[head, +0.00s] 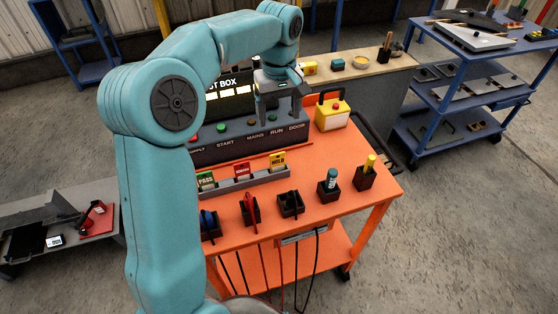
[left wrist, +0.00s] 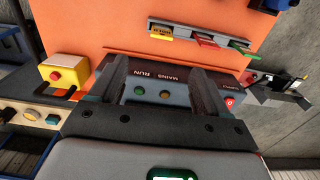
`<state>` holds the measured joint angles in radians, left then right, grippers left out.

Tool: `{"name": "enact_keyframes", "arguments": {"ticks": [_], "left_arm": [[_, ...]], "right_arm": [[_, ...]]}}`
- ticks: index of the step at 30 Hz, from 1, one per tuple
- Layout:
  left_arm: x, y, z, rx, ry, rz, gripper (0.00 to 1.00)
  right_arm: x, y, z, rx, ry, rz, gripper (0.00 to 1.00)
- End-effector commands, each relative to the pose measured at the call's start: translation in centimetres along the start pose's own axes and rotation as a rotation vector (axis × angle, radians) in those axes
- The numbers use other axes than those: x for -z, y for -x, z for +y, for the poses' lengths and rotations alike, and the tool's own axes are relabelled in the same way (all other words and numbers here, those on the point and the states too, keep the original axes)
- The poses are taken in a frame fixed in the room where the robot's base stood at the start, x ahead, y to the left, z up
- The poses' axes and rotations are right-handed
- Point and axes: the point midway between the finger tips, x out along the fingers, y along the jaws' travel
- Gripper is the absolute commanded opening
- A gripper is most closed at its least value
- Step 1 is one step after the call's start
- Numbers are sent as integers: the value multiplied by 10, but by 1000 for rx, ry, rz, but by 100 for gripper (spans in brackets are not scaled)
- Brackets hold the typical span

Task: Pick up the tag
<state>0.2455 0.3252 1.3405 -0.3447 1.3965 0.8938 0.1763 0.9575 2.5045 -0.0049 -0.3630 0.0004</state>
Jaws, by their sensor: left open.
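Three tags stand in a grey rack (head: 243,184) on the orange cart: a green PASS tag (head: 206,179), a red tag (head: 242,171) and a yellow HOLD tag (head: 278,161). In the left wrist view the yellow tag (left wrist: 160,33), red tag (left wrist: 202,40) and green tag (left wrist: 240,45) show beyond my fingers. My left gripper (head: 279,112) is open and empty, over the test box (head: 225,150) behind the rack. It is apart from the tags. In the left wrist view the gripper (left wrist: 160,78) spans part of the box's panel. My right gripper is not in view.
Black holders with tools line the cart's front edge, including a blue marker (head: 331,178) and a yellow one (head: 369,163). A yellow box with a red button (head: 332,112) stands right of the test box. A blue shelf cart (head: 450,90) is at right.

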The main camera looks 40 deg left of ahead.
Motion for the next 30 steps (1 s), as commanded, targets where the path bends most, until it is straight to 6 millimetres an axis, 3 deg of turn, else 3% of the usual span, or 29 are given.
{"name": "enact_keyframes", "arguments": {"ticks": [3, 9, 17, 25, 30], "left_arm": [[-3, -31, -2, 5, 0, -5, 77], [-5, -75, -2, 4, 0, -5, 77], [-4, -98, -1, 3, -1, -2, 77], [-1, -139, -2, 4, 1, -4, 77], [0, -147, -1, 1, 0, -1, 77]], "right_arm": [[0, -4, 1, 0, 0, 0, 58], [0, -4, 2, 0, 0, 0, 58], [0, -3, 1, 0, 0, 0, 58], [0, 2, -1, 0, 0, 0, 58], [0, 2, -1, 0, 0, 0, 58]]}}
